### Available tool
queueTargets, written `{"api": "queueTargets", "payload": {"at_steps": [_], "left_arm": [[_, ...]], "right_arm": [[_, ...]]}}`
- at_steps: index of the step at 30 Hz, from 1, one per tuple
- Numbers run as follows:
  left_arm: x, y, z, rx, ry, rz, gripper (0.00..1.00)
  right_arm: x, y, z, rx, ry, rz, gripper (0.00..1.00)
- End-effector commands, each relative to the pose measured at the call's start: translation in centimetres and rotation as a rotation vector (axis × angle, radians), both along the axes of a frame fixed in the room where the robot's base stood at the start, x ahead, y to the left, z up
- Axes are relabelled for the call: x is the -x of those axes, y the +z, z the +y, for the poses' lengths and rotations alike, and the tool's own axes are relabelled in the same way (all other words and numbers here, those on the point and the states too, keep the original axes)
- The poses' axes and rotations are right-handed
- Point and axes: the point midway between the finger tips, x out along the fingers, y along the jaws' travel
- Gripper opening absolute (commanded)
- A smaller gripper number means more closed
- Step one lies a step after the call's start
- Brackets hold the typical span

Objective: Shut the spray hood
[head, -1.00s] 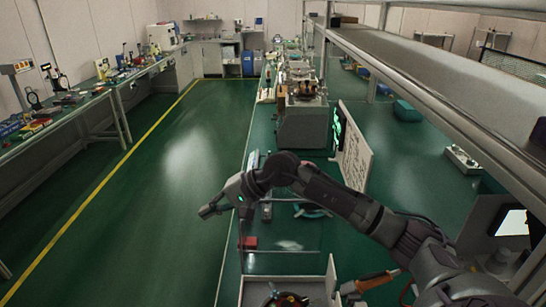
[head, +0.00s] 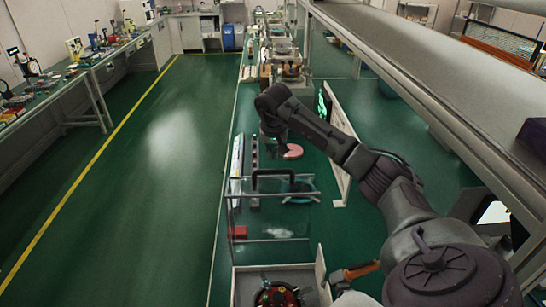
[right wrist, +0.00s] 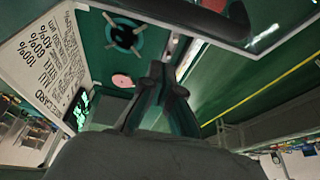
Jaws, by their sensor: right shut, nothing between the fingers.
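The spray hood (head: 245,215) is a clear panel standing upright at the far side of a pale open-topped box (head: 237,285). Its dark handle (head: 272,175) runs along the top edge, so the hood is raised. The hood's handle also shows at the top of the right wrist view (right wrist: 190,15). My right gripper (head: 283,150) hangs downward just beyond the handle, with no contact visible. In the right wrist view its fingers (right wrist: 165,72) are together and empty. My left gripper is not in view.
Inside the box sits a round machine part (head: 278,295) with coloured pieces. A pink disc (head: 292,151) and a teal ring (head: 300,190) lie on the bench. A shelf (head: 420,70) runs along the right.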

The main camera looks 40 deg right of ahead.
Motion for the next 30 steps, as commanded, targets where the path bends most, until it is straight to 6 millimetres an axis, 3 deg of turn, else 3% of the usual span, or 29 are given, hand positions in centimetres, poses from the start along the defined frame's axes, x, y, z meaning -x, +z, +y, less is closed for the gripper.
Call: {"api": "queueTargets", "payload": {"at_steps": [2,10,25,30], "left_arm": [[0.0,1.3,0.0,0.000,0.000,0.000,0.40],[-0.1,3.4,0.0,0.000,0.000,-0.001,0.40],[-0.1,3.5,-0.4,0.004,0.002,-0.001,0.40],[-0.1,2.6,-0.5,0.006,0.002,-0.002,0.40]], "right_arm": [[-0.2,-1.2,-0.2,-0.002,0.000,0.006,0.00],[2.3,-1.0,2.0,0.000,0.004,0.001,0.00],[2.7,-1.2,2.4,-0.001,0.001,-0.002,0.00],[3.1,-1.3,1.6,0.023,-0.004,-0.026,0.00]]}}
